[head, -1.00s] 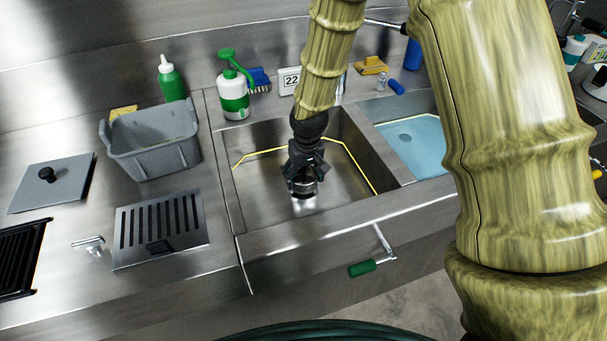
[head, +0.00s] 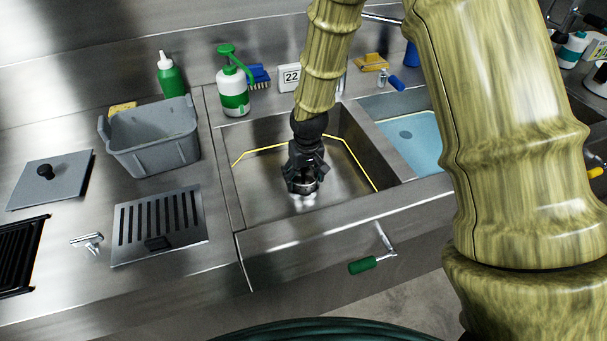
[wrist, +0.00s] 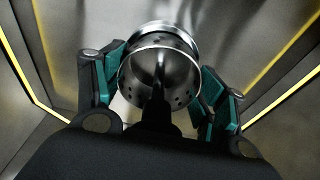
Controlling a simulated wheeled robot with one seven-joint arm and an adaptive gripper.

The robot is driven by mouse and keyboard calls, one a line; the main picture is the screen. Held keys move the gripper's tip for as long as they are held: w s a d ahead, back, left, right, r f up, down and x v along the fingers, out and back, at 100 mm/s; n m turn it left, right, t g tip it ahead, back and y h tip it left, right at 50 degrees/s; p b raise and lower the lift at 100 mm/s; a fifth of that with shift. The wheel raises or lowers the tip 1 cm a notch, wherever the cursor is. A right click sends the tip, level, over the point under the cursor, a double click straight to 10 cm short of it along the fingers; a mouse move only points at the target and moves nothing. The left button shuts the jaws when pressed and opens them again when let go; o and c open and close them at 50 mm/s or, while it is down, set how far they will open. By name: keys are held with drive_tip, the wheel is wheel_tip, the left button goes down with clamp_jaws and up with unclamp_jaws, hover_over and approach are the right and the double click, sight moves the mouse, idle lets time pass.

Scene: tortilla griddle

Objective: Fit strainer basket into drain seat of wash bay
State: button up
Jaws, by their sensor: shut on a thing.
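The strainer basket (wrist: 158,72) is a round metal cup with small holes and a central post. My gripper (head: 303,183) is shut on it, with teal-padded fingers on both sides of its rim in the wrist view (wrist: 160,88). The gripper points down inside the wash bay (head: 262,190), a steel basin with a yellow line around its inner walls. The basket's lower edge is low, near the basin floor. The drain seat is hidden under the basket and gripper; a metal ring edge shows behind the basket in the wrist view, and I cannot tell whether it is the seat.
A basin of blue water (head: 424,140) lies to the right. A grey tub (head: 155,140), a slotted plate (head: 160,225) and a green-white pump bottle (head: 233,92) stand around the left and back. A green-handled lever (head: 362,265) sticks out at the front.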

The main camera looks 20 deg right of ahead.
drive_tip(key=shift+f, duration=0.6)
drive_tip(key=o, duration=1.2)
drive_tip(key=shift+r, duration=0.15)
wheel_tip(320, 180, up, 12)
drive_tip(key=s, duration=0.1)
drive_tip(key=shift+s, duration=0.35)
